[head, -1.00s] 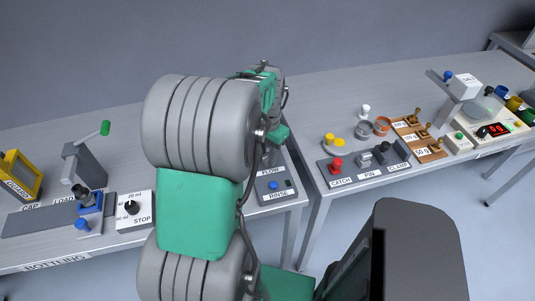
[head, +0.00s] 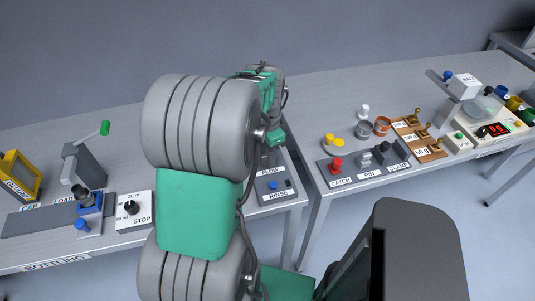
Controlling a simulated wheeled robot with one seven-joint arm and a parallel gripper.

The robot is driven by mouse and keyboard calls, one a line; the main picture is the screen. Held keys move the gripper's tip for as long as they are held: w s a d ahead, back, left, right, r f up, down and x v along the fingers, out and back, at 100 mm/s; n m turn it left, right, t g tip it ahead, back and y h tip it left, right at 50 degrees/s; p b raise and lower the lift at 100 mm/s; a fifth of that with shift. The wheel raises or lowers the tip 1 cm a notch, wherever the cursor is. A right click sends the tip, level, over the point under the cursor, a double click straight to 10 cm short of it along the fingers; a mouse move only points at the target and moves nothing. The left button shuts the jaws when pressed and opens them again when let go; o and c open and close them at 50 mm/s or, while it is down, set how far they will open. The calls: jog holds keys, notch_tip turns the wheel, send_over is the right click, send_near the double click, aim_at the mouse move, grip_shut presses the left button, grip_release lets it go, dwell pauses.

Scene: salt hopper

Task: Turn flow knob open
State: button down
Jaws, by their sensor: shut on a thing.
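The flow panel (head: 286,197) is a dark grey box with a FLOW label, a RINSE label and a blue button. It sits at the right end of the left bench. My gripper (head: 268,157) is low over the panel's back part, just behind the FLOW label. It is shut on the flow knob, which is mostly hidden by the gripper and my arm. The knob's exact angle cannot be told. My large grey and green arm links cover the middle of the head view.
A gap separates the two benches. On the right one stand a CATCH, PIN and CLAMP panel (head: 340,176), yellow, white and orange cups, brass weights and a SALT hopper (head: 464,86). On the left, a STOP dial (head: 131,208) and bottling station are beside my arm.

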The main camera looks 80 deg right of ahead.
jog(key=c, duration=1.1)
grip_release()
jog(key=shift+o, duration=0.2)
notch_tip(320, 180, up, 8)
jog(key=shift+f+b, duration=0.1)
jog(key=shift+b, duration=0.3)
